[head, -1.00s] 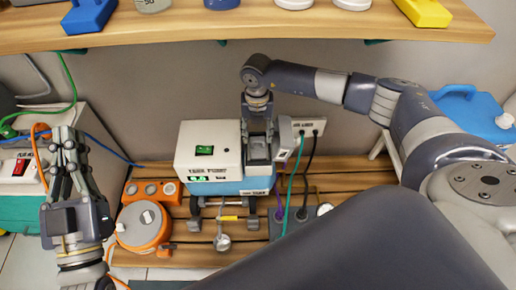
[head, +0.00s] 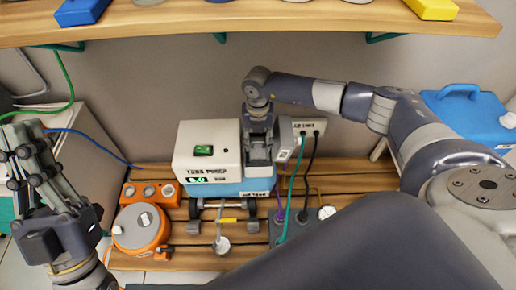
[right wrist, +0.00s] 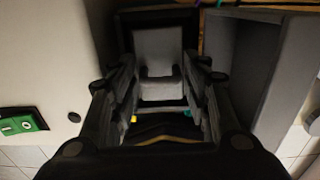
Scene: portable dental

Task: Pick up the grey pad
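A light grey block, which looks like the grey pad (right wrist: 159,55), shows between the fingers of my right gripper in the right wrist view. My right gripper (right wrist: 163,85) points down with its fingers apart, one on each side of the block; I see no clear contact. In the head view my right gripper (head: 259,150) is between the white-and-blue device and a light grey box, and hides most of what is below it. My left gripper (head: 22,130) is at the far left, raised, with its fingers apart and empty.
An orange unit (head: 140,227) sits on the slatted wooden bench (head: 180,258). A wooden shelf (head: 290,18) runs above.

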